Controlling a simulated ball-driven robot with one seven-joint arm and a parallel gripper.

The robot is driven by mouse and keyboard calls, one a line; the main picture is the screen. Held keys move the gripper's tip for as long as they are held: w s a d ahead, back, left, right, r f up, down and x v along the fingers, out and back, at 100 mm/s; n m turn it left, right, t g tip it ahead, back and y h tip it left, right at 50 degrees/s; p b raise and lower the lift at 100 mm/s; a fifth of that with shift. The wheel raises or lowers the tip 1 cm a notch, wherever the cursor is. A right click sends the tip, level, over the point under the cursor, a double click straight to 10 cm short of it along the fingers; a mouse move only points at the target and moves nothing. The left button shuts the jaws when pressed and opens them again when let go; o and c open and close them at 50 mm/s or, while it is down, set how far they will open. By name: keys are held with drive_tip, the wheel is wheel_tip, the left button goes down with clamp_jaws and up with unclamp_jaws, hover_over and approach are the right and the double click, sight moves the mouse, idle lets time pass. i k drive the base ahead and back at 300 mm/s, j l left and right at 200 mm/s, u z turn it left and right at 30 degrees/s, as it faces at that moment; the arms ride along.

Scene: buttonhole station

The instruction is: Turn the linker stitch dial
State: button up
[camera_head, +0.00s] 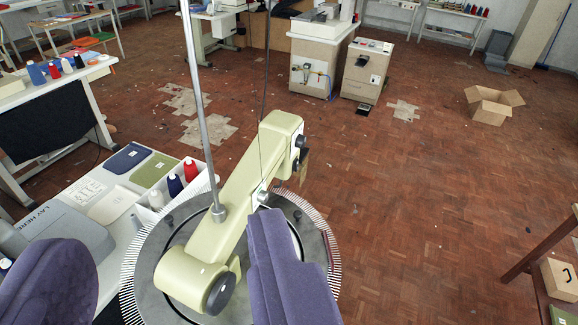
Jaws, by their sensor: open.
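The linker (237,200) is a pale green-cream machine arm over a round grey plate with a ring of fine black-and-white teeth (322,228). A dark round knob (220,293) sits on its near end, and a smaller dark knob (301,141) on its far end. I cannot tell which of these round parts is the stitch dial. My gripper (165,232) is open, with two purple padded fingers wide apart at the bottom. The right finger covers part of the plate and ring; the left finger is over the table side. Nothing shows between the fingers except the linker and table.
A white table (124,222) on the left holds folded cloths, a grey pad and a box of thread cones (175,185). A thin metal post (200,110) rises from the linker. A wooden bench (540,245) stands at the right. The brown floor on the right is mostly clear.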

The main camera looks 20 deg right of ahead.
sight(301, 142)
drive_tip(key=l+u, duration=0.5)
drive_tip(key=u, duration=0.2)
drive_tip(key=k+l+u, duration=0.15)
drive_tip(key=u, duration=0.25)
drive_tip(key=l+u, duration=0.2)
drive_tip(key=u, duration=0.3)
drive_tip(key=k+l+u, duration=0.1)
drive_tip(key=u, duration=0.4)
drive_tip(key=k+l+u, duration=0.1)
drive_tip(key=l+u, duration=0.2)
drive_tip(key=u, duration=0.15)
drive_tip(key=k+l+u, duration=0.1)
drive_tip(key=u, duration=0.4)
drive_tip(key=k+l+u, duration=0.1)
drive_tip(key=u, duration=0.4)
drive_tip(key=k+l+u, duration=0.15)
drive_tip(key=u, duration=0.2)
drive_tip(key=k+l+u, duration=0.1)
drive_tip(key=k+u, duration=0.6)
drive_tip(key=k+z, duration=0.1)
drive_tip(key=k, duration=0.45)
drive_tip(key=k+l+z, duration=0.15)
drive_tip(key=k, duration=0.35)
drive_tip(key=k+j+z, duration=0.15)
drive_tip(key=k+z, duration=1)
drive_tip(key=z, duration=0.15)
drive_tip(key=k+z, duration=0.3)
drive_tip(key=k, duration=0.3)
